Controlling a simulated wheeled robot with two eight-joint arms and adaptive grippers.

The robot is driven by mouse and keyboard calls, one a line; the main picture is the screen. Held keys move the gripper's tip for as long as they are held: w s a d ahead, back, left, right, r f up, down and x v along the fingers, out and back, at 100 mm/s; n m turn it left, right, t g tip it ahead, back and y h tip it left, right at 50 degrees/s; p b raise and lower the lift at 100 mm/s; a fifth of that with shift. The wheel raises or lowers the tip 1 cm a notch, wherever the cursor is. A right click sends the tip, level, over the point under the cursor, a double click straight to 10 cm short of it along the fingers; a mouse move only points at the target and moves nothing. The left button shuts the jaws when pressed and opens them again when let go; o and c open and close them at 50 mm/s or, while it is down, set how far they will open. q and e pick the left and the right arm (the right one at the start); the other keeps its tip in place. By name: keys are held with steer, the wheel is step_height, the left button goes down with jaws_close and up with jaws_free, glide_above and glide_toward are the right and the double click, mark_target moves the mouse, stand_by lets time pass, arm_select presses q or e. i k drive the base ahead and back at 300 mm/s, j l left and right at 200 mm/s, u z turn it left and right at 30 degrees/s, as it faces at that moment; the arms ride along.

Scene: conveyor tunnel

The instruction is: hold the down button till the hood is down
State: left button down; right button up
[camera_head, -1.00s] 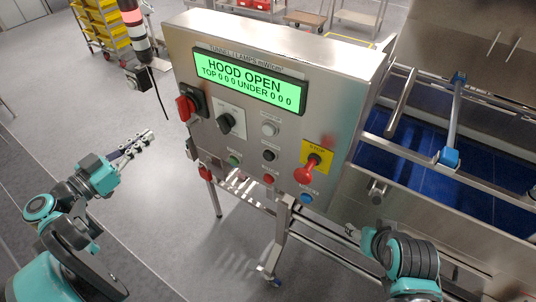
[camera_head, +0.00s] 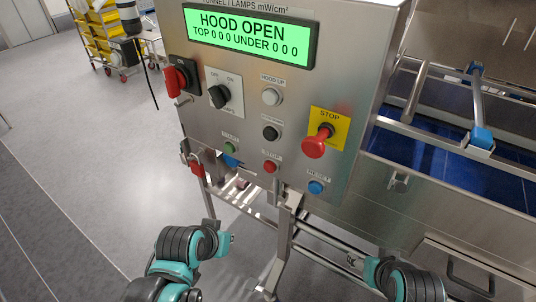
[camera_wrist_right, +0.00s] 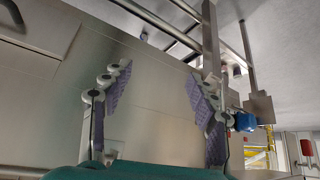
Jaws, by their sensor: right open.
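The control panel (camera_head: 245,130) fills the middle of the head view. Its green display (camera_head: 250,35) reads HOOD OPEN. The white hood-up button (camera_head: 271,96) sits above a black button (camera_head: 270,133), whose label is too small to read. The steel hood (camera_head: 490,22) is raised at the upper right, above the blue belt (camera_head: 410,155). My left arm is below the panel; its gripper (camera_head: 214,230) is at the wrist end, and its fingers do not show clearly. My right gripper (camera_wrist_right: 160,95) is open and empty in the wrist view, with a steel surface behind it.
A red stop knob (camera_head: 317,143), a red button (camera_head: 270,167), a green button (camera_head: 229,149) and a blue reset button (camera_head: 316,187) are close to the black button. A red switch (camera_head: 175,82) juts from the panel's left.

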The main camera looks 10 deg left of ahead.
mark_target(270, 133)
steer(key=u, duration=1.6)
steer(key=k+l, duration=0.1)
steer(key=k, duration=0.3)
steer(key=k+l, duration=0.1)
steer(key=k, duration=0.3)
